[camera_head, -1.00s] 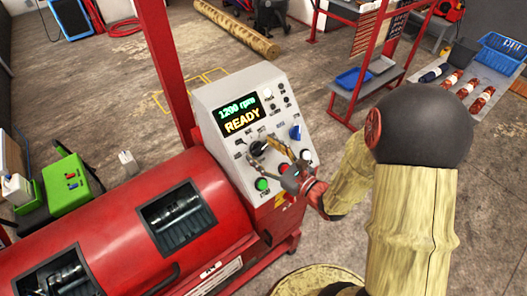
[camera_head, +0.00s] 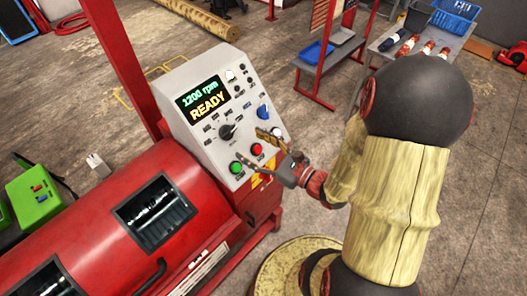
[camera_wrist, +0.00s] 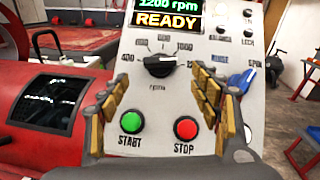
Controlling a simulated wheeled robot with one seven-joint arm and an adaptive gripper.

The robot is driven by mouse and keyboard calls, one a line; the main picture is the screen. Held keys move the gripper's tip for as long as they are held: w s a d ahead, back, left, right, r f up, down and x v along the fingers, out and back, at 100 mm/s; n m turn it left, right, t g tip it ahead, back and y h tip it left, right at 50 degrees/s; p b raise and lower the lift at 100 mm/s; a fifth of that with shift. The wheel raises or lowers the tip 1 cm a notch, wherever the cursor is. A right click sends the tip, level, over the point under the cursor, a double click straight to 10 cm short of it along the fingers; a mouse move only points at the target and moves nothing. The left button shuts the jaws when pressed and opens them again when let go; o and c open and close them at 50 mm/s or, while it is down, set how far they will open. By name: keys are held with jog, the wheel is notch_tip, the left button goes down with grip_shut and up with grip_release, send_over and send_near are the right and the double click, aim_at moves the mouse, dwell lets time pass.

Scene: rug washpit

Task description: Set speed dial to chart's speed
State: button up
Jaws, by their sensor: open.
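The speed dial (camera_head: 227,131), a black pointer knob on the sloped grey control panel (camera_head: 190,137), sits below the display. It also shows in the wrist view (camera_wrist: 160,64), ringed by numbers and marked "rpm"; I cannot tell exactly where its pointer aims. The display (camera_head: 203,97) reads "1200 rpm" and "READY". My gripper (camera_head: 252,145) is open and empty at the panel's lower right, its fingers apart from the dial. In the wrist view its fingers (camera_wrist: 160,80) frame the dial from left and right. I see no readable speed chart.
Below the dial are a green START button (camera_wrist: 131,122) and a red STOP button (camera_wrist: 186,128). A blue knob (camera_head: 263,112) is to the dial's right. The red machine drum (camera_head: 95,225) lies left. A red-framed rack (camera_head: 318,50) stands behind; open floor separates them.

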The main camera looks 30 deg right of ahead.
jog(key=shift+v, duration=2)
